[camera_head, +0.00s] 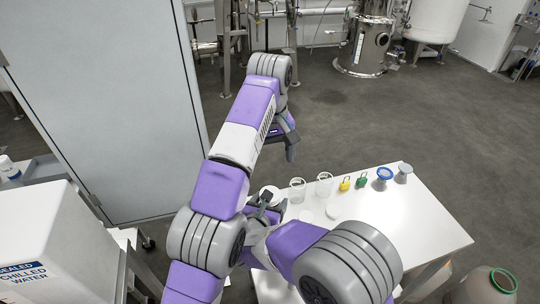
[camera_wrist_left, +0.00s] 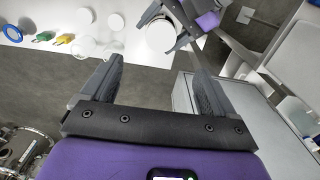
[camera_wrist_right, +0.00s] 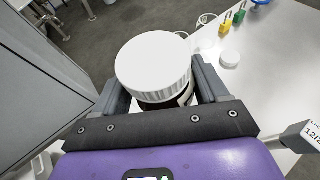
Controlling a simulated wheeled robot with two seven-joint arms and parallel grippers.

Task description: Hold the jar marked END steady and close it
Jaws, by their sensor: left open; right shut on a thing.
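A jar with a wide white ribbed lid (camera_wrist_right: 153,66) on top stands in my right gripper (camera_wrist_right: 155,95), whose fingers are shut on its sides below the lid. Most of the jar body is hidden under the lid, and no END mark is readable.
The white table (camera_head: 400,212) carries glass beakers (camera_head: 297,190), a yellow padlock (camera_head: 345,184), a green padlock (camera_head: 361,181), a blue-rimmed item (camera_head: 384,174) and a small white disc (camera_wrist_right: 229,58). A tall grey cabinet (camera_head: 110,100) stands left. A chilled water container (camera_head: 50,240) is nearer.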

